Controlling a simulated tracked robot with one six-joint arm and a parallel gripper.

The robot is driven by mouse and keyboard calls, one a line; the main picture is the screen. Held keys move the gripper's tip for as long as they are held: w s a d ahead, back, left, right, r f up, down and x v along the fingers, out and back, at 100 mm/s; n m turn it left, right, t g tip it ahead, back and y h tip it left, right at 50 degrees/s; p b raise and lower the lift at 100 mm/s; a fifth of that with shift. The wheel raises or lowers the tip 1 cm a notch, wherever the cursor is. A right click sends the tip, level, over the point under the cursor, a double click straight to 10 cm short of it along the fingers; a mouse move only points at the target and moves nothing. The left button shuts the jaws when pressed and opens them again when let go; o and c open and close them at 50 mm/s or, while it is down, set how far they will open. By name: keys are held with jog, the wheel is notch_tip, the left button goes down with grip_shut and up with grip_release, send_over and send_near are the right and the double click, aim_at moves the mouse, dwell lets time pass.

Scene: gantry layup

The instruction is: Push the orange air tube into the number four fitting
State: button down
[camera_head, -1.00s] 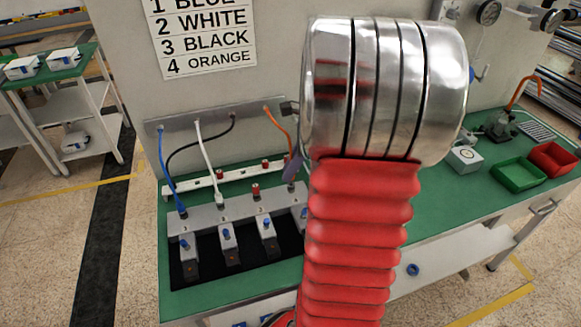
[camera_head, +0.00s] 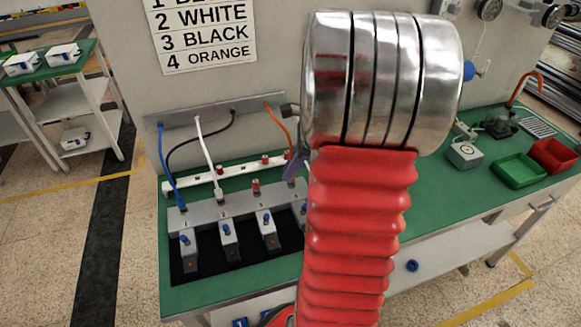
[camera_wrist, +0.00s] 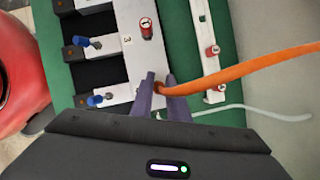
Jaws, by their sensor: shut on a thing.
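The orange air tube (camera_head: 279,126) runs from the wall bracket down behind my arm in the head view. In the wrist view the tube (camera_wrist: 240,68) comes in from the right to my gripper (camera_wrist: 160,88). My gripper's purple fingers are shut on the tube near its end, over the grey manifold (camera_head: 236,209). One finger also shows beside my arm in the head view (camera_head: 292,168). The number four fitting is hidden behind my arm in the head view and by the fingers in the wrist view. I cannot tell whether the tube end is in it.
The blue tube (camera_head: 165,168) and white tube (camera_head: 206,155) reach the manifold's first and second places. A red cap (camera_head: 256,186) stands at the third. A black tube (camera_head: 200,141) hangs behind. A white rail (camera_head: 240,172) with red caps lies behind the manifold.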

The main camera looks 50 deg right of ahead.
jog(key=shift+f, duration=0.25)
jog(key=c, duration=1.6)
grip_release()
jog(key=shift+c, duration=0.2)
jog(key=v, duration=1.3)
jog(key=shift+r, duration=0.3)
jog(key=shift+d, duration=0.1)
